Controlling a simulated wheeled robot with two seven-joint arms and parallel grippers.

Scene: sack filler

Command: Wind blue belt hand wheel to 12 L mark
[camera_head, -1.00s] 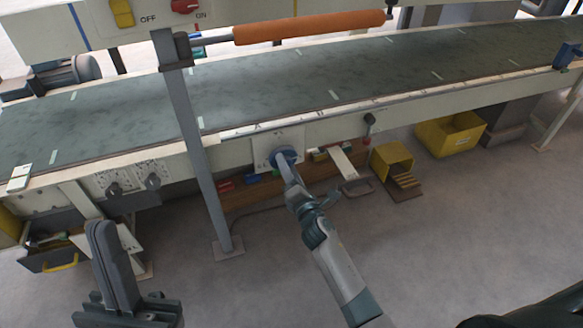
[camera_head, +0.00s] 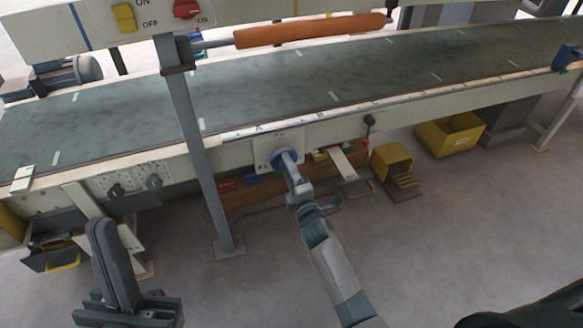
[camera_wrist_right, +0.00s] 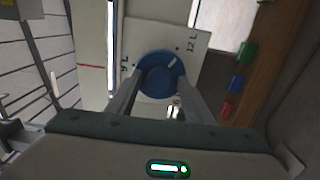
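The blue belt hand wheel (camera_head: 284,158) sits on a pale plate (camera_head: 263,152) on the conveyor's side. In the right wrist view the wheel (camera_wrist_right: 158,76) carries a white mark near its upper right rim, on the side towards the "12 L" label (camera_wrist_right: 192,47). Another label, partly legible, is on the plate's left. My right gripper (camera_wrist_right: 160,84) has a finger on each side of the wheel, seemingly shut on its rim; exact contact is hard to see. My left gripper (camera_head: 101,230) is away at the lower left, fingers together and empty.
A grey post (camera_head: 197,150) stands left of the wheel. The green conveyor belt (camera_head: 270,90) runs above it. Yellow bins (camera_head: 450,134) and a wooden shelf with coloured blocks (camera_head: 240,192) are below. Open floor lies in front.

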